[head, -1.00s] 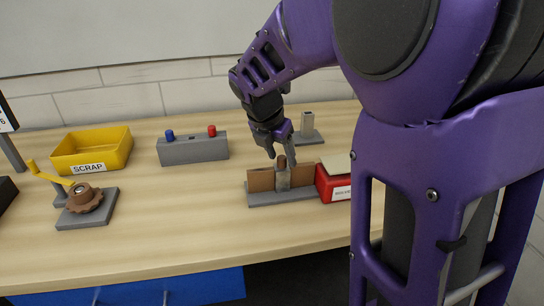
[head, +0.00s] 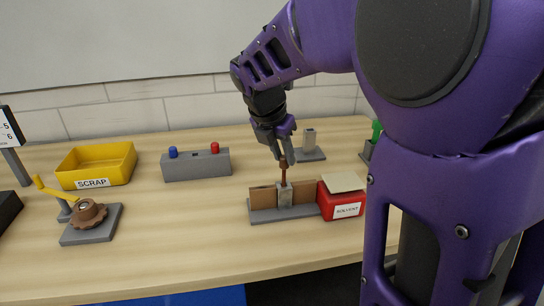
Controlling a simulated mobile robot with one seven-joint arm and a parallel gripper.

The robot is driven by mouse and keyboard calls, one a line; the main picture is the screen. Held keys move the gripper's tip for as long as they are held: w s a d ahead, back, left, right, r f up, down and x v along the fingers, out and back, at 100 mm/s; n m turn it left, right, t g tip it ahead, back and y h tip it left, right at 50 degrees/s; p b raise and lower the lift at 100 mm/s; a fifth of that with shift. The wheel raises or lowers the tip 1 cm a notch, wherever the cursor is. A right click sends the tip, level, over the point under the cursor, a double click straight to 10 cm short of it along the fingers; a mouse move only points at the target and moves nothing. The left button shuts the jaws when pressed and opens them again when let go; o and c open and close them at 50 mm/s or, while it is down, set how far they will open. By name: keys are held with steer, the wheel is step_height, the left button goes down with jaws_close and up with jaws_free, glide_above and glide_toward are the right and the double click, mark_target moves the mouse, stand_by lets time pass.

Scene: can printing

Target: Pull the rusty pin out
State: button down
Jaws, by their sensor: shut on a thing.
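The rusty pin (head: 283,175) is a brown rod with a thicker head, standing upright above a grey block (head: 285,194). That block sits between brown panels on a grey base (head: 283,214). My gripper (head: 283,153) is shut on the pin's head from above. A length of the pin's shaft shows between the head and the block. I cannot tell whether the pin's lower end is still inside the block.
A red SOLVENT box (head: 341,203) with a beige top stands right beside the base. A yellow SCRAP bin (head: 97,165), a grey box with blue and red knobs (head: 195,164) and a gear with a crank (head: 88,214) stand left. A small grey post (head: 310,140) stands behind.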

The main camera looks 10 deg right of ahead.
step_height(320, 180, up, 5)
steer(key=shift+r+p, duration=0.1)
steer(key=shift+p, duration=0.55)
step_height(320, 180, up, 7)
steer(key=p, duration=0.7)
